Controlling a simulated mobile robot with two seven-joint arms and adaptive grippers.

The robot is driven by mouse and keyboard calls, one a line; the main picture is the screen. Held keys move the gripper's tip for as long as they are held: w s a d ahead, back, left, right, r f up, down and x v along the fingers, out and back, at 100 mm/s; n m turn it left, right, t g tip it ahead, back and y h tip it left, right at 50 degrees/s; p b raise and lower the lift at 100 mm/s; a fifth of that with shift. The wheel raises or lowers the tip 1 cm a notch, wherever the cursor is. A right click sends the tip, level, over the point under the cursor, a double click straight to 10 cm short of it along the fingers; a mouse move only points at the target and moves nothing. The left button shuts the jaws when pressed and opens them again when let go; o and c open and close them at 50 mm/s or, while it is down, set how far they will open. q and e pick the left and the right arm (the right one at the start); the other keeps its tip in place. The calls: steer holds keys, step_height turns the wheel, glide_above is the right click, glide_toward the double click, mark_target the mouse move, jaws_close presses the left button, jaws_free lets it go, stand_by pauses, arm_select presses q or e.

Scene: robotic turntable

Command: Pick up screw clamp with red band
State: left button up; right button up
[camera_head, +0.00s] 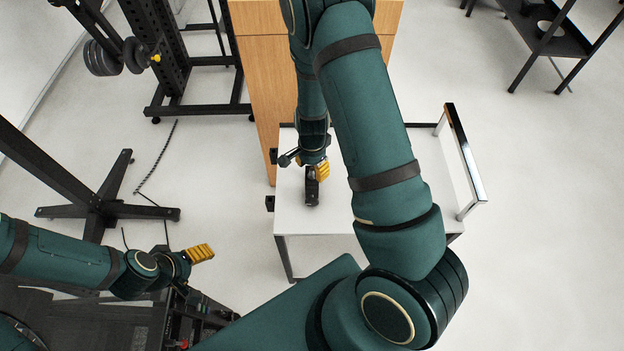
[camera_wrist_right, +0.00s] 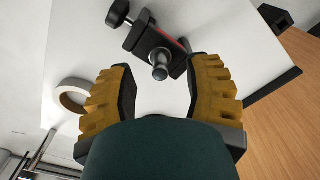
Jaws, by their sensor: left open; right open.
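The black screw clamp (camera_wrist_right: 150,42) lies on the white cart top, with a thin red band (camera_wrist_right: 172,38) along its bar in the right wrist view. In the head view the clamp (camera_head: 312,190) shows as a dark shape just below my right gripper (camera_head: 319,170). In the right wrist view my right gripper (camera_wrist_right: 160,68) is open, its yellow-padded fingers spread. The clamp sits just ahead of the fingertips, with its screw end in line with the gap; contact cannot be told. My left gripper (camera_head: 201,253) is open and empty at the lower left, away from the cart.
The white cart (camera_head: 330,222) has a metal handle (camera_head: 463,150) on its right. A tape roll (camera_wrist_right: 72,96) lies on it in the wrist view. A wooden cabinet (camera_head: 262,90) stands behind the cart. Black gym racks (camera_head: 180,60) stand at left. My right arm hides the cart's middle.

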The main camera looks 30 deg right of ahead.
steer(key=shift+f, duration=0.85)
steer(key=shift+o, duration=0.2)
jaws_close()
